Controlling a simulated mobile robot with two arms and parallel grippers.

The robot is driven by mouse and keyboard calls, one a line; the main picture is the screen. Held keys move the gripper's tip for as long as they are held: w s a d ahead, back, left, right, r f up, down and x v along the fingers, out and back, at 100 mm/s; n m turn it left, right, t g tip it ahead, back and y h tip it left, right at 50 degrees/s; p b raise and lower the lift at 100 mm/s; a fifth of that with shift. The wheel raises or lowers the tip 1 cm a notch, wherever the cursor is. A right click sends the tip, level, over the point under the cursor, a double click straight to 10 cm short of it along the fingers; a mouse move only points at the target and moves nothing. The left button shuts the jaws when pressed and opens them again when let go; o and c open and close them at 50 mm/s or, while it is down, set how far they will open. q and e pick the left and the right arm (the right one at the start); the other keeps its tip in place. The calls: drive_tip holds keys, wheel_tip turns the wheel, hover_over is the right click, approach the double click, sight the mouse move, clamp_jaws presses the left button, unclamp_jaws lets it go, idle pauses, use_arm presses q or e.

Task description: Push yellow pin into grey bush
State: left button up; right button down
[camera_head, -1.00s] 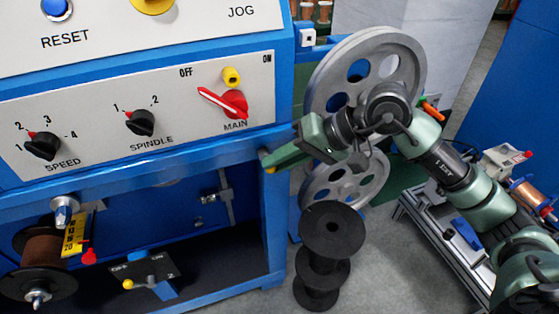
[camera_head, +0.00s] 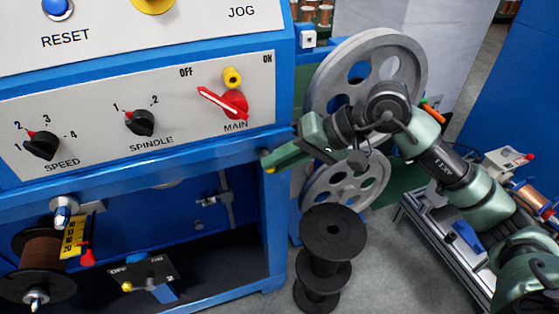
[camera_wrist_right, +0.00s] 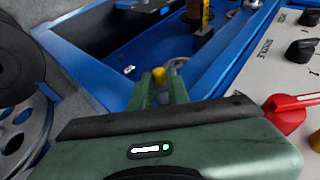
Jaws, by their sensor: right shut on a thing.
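My right gripper (camera_head: 271,161) is shut on a small yellow pin (camera_head: 270,170), by the front right corner of the blue machine, below the MAIN switch. In the right wrist view the pin's rounded yellow end (camera_wrist_right: 159,75) shows between the two green fingers (camera_wrist_right: 159,90); the rest of it is hidden by the gripper. I cannot pick out the grey bush with certainty. My left gripper is not in view.
The blue machine's edge (camera_head: 150,170) runs beside my gripper. Above are the red MAIN switch (camera_head: 228,103) and a yellow cylinder (camera_head: 232,77). Grey pulley wheels (camera_head: 346,181) and stacked black spools (camera_head: 334,232) stand right. The lower bay is partly open.

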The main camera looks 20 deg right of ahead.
drive_tip(key=shift+w+d+r, duration=0.1)
drive_tip(key=shift+w+r, duration=0.05)
drive_tip(key=shift+w, duration=0.05)
drive_tip(key=c, duration=1.8)
unclamp_jaws()
drive_tip(key=o, duration=0.5)
drive_tip(key=shift+w, duration=0.1)
drive_tip(key=shift+o, duration=1.3)
drive_tip(key=d+r, duration=0.6)
